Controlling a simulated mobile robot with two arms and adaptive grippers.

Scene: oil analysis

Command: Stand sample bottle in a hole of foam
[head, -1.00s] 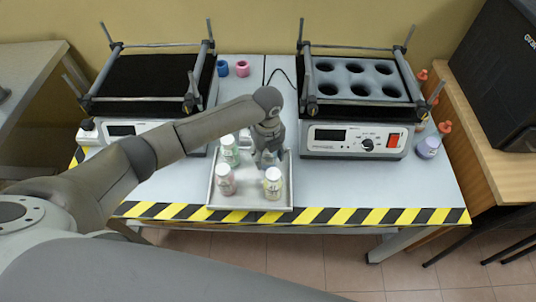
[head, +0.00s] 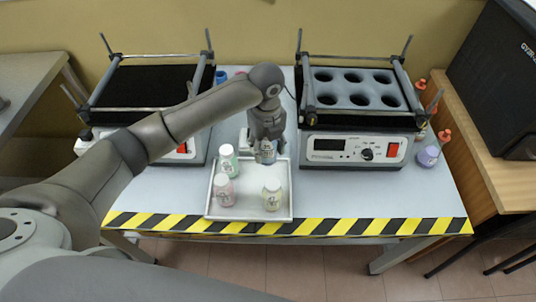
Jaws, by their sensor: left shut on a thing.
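My left gripper (head: 266,141) is shut on a sample bottle (head: 267,153) with a pale label and holds it at the back right of the metal tray (head: 248,214). I cannot tell whether the bottle is clear of the tray floor. A green bottle (head: 228,160), a pink bottle (head: 224,190) and a yellowish bottle (head: 272,194), all white-capped, stand in the tray. The grey foam (head: 352,88) with several round holes, all empty, sits on the right shaker (head: 355,150), right of and behind the gripper. My right gripper is not in view.
The left shaker (head: 150,88) has a black top and rails. Metal bars frame the foam. Striped tape (head: 340,227) marks the front edge. A black box (head: 497,80) stands at far right.

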